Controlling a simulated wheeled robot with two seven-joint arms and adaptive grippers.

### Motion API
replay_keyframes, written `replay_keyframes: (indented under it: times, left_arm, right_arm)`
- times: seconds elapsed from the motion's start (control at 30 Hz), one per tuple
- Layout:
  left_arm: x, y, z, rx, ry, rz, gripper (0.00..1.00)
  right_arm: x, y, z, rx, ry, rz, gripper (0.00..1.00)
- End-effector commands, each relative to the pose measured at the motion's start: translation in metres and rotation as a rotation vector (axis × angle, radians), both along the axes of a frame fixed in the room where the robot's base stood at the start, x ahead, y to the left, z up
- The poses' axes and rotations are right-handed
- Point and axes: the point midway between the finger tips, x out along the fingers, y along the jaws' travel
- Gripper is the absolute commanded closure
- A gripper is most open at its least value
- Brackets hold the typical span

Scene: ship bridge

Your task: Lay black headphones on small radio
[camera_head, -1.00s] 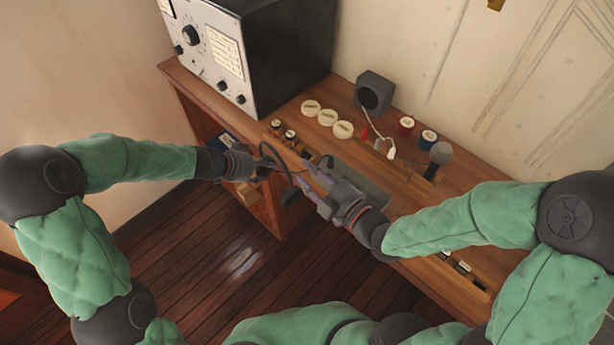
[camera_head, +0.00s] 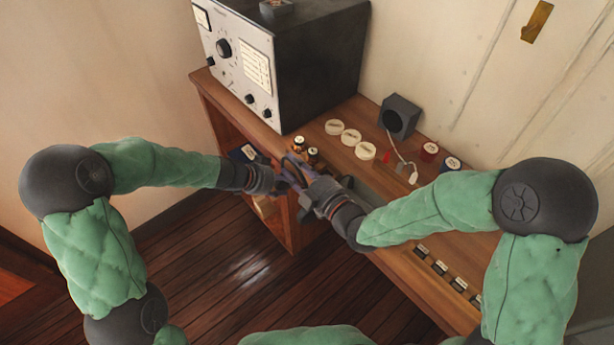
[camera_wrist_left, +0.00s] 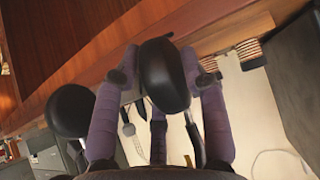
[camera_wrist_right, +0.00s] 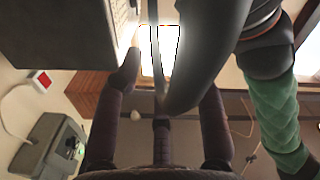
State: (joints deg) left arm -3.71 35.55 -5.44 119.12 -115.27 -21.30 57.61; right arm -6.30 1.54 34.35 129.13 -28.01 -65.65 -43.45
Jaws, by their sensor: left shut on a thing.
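The black headphones (camera_wrist_left: 165,75) are held by my left gripper (camera_head: 284,184); its fingers close around one ear cup in the left wrist view, and the other cup (camera_wrist_left: 70,110) hangs to the left. My right gripper (camera_head: 296,168) is beside the left one. In the right wrist view its fingers are spread, with a dark curved part of the headphones (camera_wrist_right: 195,75) between them. The headphones are above the desk's near left edge, mostly hidden by the grippers.
A large black radio set (camera_head: 320,65) stands at the desk's back left. Small brass-topped pieces (camera_head: 300,143) are close behind the grippers.

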Motion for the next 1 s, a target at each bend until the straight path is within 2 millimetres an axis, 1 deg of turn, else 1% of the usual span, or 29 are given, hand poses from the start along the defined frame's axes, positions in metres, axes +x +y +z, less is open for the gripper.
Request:
replay_keyframes:
  times: [0.17, 0.43, 0.47, 0.5, 0.6, 0.8, 0.83, 0.87, 0.9, 0.93, 1.0]
  left_arm:
    - [0.0004, -0.0001, 0.0006, -0.001, -0.001, 0.001, 0.81]
    - [0.0003, 0.0000, 0.0007, -0.001, -0.001, 0.001, 0.81]
    - [0.0003, 0.0000, 0.0007, -0.001, -0.001, 0.001, 0.81]
    - [0.0004, -0.0001, 0.0006, -0.001, -0.001, 0.001, 0.81]
    - [0.0004, -0.0001, 0.0006, -0.001, -0.001, 0.001, 0.80]
    - [0.0003, 0.0000, 0.0004, 0.001, -0.001, 0.000, 0.80]
    - [0.0004, -0.0001, 0.0004, 0.001, -0.002, -0.001, 0.54]
    - [0.0003, 0.0000, 0.0003, 0.001, -0.002, -0.001, 0.46]
    - [0.0003, 0.0000, 0.0001, 0.001, -0.002, -0.001, 0.34]
    - [0.0003, 0.0000, 0.0001, 0.001, -0.001, 0.000, 0.29]
    - [0.0002, 0.0000, 0.0001, 0.001, -0.001, 0.000, 0.29]
  right_arm:
    - [0.0077, 0.0055, -0.0001, 0.000, 0.000, 0.000, 0.61]
    - [0.0086, 0.0060, -0.0002, 0.000, 0.000, 0.000, 0.61]
    - [0.0086, 0.0060, -0.0002, 0.000, 0.000, 0.000, 0.64]
    - [0.0086, 0.0060, -0.0002, 0.000, 0.000, 0.000, 0.75]
    - [0.0085, 0.0060, -0.0002, 0.000, 0.000, 0.000, 1.00]
    - [0.0081, 0.0065, 0.0001, 0.000, 0.000, 0.001, 1.00]
    - [0.0084, 0.0064, 0.0010, 0.001, -0.003, 0.002, 1.00]
    - [0.0083, 0.0065, 0.0010, 0.001, -0.003, 0.002, 1.00]
    - [0.0083, 0.0064, 0.0011, 0.001, -0.003, 0.002, 1.00]
    - [0.0083, 0.0064, 0.0011, 0.001, -0.003, 0.002, 1.00]
    - [0.0084, 0.0063, 0.0010, 0.001, -0.003, 0.002, 1.00]
